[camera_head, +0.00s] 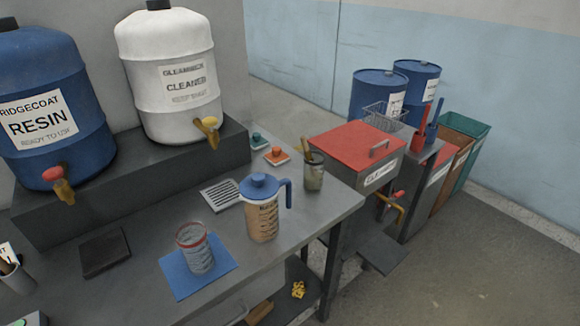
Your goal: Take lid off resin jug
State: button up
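The resin jug (263,218) stands upright on the grey bench, right of centre on its top. It has a tan, printed body and a blue handle on its right side. Its blue lid (261,186) sits on top of the jug, with a small raised knob in the middle. My gripper is not in this view, so I cannot tell where it is relative to the jug.
A clear cup (196,250) with a red band stands on a blue mat (217,273), left of the jug. A drain grate (221,195) lies behind it, and a brush pot (313,172) stands behind right. Blue (50,105) and white (170,80) drums stand on a raised shelf.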

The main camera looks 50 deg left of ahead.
aim_at(259, 186)
jog(key=u, duration=0.35)
jog(key=i, duration=0.8)
jog(key=u, duration=1.45)
jog(key=i, duration=0.6)
jog(key=u, duration=0.6)
